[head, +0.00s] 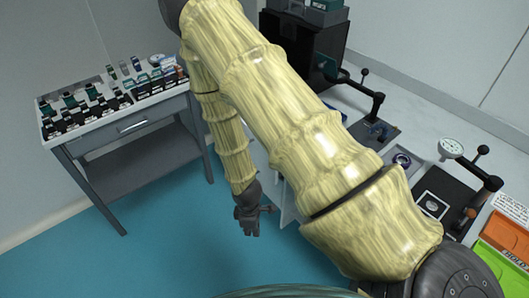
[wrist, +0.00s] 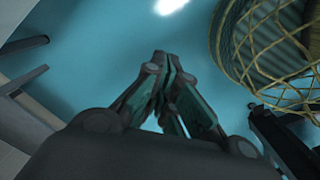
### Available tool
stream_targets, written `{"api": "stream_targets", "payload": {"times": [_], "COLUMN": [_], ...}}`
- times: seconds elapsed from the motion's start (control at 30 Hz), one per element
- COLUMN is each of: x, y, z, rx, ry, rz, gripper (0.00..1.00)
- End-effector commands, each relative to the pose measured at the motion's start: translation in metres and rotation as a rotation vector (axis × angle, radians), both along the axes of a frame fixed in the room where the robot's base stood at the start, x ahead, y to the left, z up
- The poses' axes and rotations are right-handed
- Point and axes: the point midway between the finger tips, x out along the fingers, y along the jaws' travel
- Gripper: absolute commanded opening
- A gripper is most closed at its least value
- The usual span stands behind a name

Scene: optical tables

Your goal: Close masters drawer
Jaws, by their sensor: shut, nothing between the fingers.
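A grey drawer front with a pale bar handle (head: 133,126) is under the top of the left table in the head view. It looks flush with the table frame. No label is readable, so I cannot tell whether this is the masters drawer. My gripper (head: 248,228) hangs low over the blue floor, right of that table and well apart from its drawer. Its fingers are together and empty, as the wrist view also shows (wrist: 168,62). A pale upright panel (head: 288,208) shows beside the gripper, partly hidden by my arm; I cannot tell whether it belongs to a drawer.
The left table (head: 52,134) carries several small dark and teal parts and has a lower shelf (head: 150,158). On the right bench stand a black box (head: 290,45), dial gauge (head: 451,147), orange bin (head: 502,238) and green bin (head: 492,262). Blue floor (head: 165,240) is clear left of the gripper.

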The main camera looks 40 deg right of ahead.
Motion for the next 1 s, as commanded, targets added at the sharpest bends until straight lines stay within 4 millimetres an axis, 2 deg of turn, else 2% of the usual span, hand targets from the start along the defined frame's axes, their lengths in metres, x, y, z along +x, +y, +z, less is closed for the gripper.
{"api": "stream_targets", "payload": {"times": [0.03,0.1,0.23,0.3,0.4,0.5,0.67,1.0], "x": [0.033,0.069,0.128,0.151,0.174,0.187,0.191,0.191], "y": [-0.01,-0.026,-0.056,-0.071,-0.087,-0.095,-0.101,-0.114], "z": [0.022,0.048,0.102,0.128,0.157,0.174,0.175,0.139], "rx": [-0.029,-0.079,-0.186,-0.24,-0.299,-0.334,-0.347,-0.344], "ry": [-0.01,0.0,0.032,0.053,0.082,0.101,0.113,0.111], "rz": [0.113,0.28,0.538,0.641,0.74,0.795,0.819,0.816], "gripper": [0.0,0.0,0.0,0.0,0.0,0.0,0.0,0.0]}}
